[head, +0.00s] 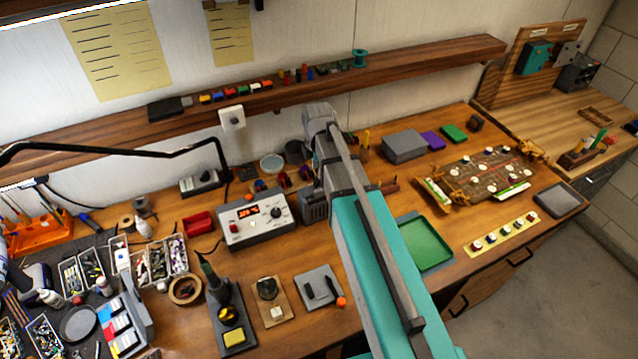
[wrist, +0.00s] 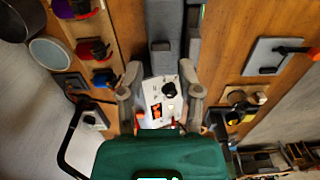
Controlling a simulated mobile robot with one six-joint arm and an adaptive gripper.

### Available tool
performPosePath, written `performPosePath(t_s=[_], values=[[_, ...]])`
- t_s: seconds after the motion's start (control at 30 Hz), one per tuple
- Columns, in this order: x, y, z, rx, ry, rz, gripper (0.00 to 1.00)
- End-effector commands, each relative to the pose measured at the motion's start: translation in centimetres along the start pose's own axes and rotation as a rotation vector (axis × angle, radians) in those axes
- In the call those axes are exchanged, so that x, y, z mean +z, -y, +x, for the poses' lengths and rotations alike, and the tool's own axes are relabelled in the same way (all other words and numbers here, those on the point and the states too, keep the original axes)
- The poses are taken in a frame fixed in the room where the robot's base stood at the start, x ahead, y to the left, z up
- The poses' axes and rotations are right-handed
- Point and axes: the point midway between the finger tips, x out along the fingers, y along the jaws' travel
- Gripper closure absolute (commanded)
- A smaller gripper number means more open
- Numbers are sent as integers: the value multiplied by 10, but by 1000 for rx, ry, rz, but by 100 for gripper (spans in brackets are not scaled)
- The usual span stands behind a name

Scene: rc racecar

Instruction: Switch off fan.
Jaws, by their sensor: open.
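A dark grey boxy unit (head: 314,208) with a slatted front stands right of the soldering station, partly behind my arm; it may be the fan, but I cannot tell for sure. No switch on it shows clearly. The white soldering station (head: 258,222) has a lit orange display, a black knob and a red switch. My gripper is open and empty in the wrist view (wrist: 160,82). The station (wrist: 164,100) shows between its two grey fingers, and I cannot tell how far beyond them. In the head view my arm hides the fingertips.
A white wall box (head: 232,118) with a dark round part hangs below the wooden shelf (head: 410,66). A black lamp arm (head: 120,150) reaches across the left. A green tray (head: 428,244) lies right of my arm. The bench is crowded on the left.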

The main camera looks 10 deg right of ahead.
Motion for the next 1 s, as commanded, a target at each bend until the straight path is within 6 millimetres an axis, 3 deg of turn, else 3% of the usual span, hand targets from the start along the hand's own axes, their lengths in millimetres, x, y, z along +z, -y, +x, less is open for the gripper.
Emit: performPosePath(t_s=[0.5, 1.0], values=[[0, 0, 40, 0, 0, 1, 54], [0, 0, 45, 0, 0, 1, 54]])
